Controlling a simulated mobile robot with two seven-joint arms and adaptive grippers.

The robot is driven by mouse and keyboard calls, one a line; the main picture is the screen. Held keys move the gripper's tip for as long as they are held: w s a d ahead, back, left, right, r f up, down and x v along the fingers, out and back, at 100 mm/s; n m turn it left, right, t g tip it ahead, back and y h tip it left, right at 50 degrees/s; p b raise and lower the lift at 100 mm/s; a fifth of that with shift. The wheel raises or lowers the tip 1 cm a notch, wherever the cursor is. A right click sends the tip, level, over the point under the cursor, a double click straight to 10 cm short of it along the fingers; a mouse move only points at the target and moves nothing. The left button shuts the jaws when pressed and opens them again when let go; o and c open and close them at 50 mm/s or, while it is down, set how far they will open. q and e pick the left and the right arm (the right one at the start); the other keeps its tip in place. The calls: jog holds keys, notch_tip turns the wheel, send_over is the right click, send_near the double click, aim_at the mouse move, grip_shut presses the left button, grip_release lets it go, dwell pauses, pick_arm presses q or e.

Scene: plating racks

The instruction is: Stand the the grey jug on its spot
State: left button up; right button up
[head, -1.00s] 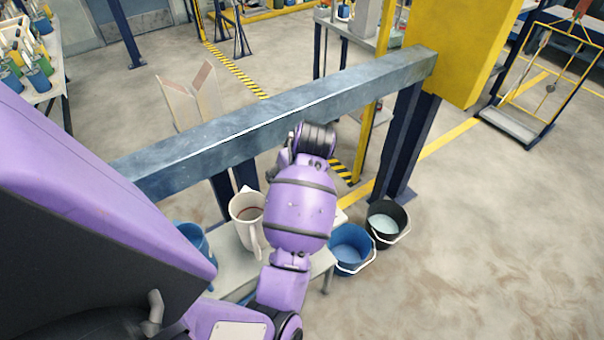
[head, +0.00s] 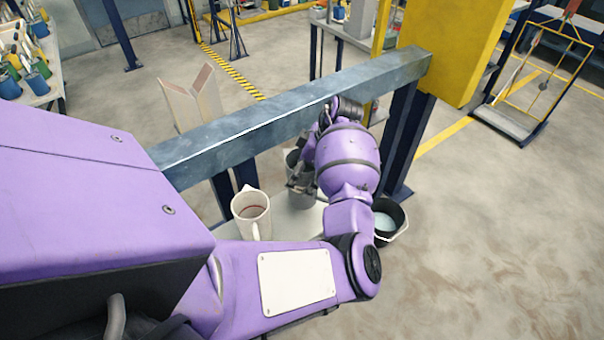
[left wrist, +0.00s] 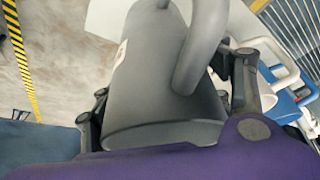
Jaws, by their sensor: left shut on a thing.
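The grey jug (left wrist: 150,85) fills the middle of the left wrist view, with its thick handle (left wrist: 203,45) and a small pale label. My left gripper (head: 301,178) is shut on it, with one dark finger on each side of its body. In the head view the jug (head: 299,198) shows partly beside my purple wrist, close to the bench (head: 290,224). I cannot tell whether it touches the bench. I cannot pick out a marked spot for it. My right gripper is not in view.
A cream jug (head: 252,210) stands on the bench left of the grey jug. A blue-grey beam (head: 240,130) crosses just behind my left wrist. A black bucket (head: 390,212) stands on the floor to the right. Bench top shows between the jugs.

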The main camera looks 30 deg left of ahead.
pick_arm(q)
jog(key=shift+r, duration=0.1)
jog(key=shift+f+b, duration=0.6)
jog(key=shift+f, duration=1.9)
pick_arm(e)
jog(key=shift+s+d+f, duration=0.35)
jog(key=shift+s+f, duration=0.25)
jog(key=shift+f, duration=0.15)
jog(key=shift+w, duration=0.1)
pick_arm(q)
jog(key=shift+f+b, duration=0.4)
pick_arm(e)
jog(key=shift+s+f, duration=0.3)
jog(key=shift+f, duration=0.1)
